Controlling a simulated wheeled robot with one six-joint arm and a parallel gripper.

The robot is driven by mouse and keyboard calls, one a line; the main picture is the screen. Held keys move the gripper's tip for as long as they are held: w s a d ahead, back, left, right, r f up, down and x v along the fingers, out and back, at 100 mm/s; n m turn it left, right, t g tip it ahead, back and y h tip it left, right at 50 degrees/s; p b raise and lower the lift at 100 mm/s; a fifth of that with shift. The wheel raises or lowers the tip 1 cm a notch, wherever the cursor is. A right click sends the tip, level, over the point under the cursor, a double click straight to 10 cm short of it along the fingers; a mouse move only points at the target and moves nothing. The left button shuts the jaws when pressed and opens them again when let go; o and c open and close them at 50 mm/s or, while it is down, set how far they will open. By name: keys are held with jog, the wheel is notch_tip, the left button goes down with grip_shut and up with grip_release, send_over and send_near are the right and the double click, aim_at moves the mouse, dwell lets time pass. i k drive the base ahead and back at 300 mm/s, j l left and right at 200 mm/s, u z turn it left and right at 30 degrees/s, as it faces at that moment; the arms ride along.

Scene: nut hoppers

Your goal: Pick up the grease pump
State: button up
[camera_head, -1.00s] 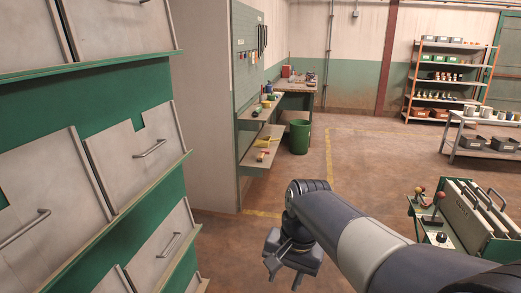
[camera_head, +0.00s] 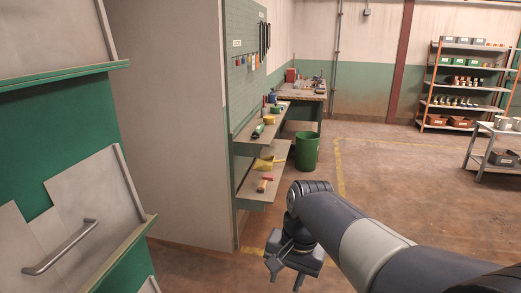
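I cannot make out for certain which item is the grease pump. Small items lie on the upper wall shelf (camera_head: 247,137): a dark green and white item (camera_head: 257,131) near the front, a green item (camera_head: 276,109) and a blue item (camera_head: 272,97) farther back. The lower shelf (camera_head: 254,197) holds a yellow scoop (camera_head: 264,163) and a red-headed hammer (camera_head: 265,185). My gripper (camera_head: 286,274) hangs low over the floor in front of the shelves, pointing down. Its fingers are apart with nothing between them, clear of the shelves.
Green hoppers with a handled grey panel (camera_head: 85,215) stand close on the left. A pale wall (camera_head: 170,130) borders the shelves. A green bin (camera_head: 307,151) stands past them, near a cluttered workbench (camera_head: 310,92). Open floor (camera_head: 400,190) lies right; racks (camera_head: 465,85) stand beyond.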

aim_at(256, 135)
jog(key=i, duration=3.45)
jog(key=i+l+u, duration=0.25)
jog(key=i, duration=0.5)
jog(key=j, duration=0.15)
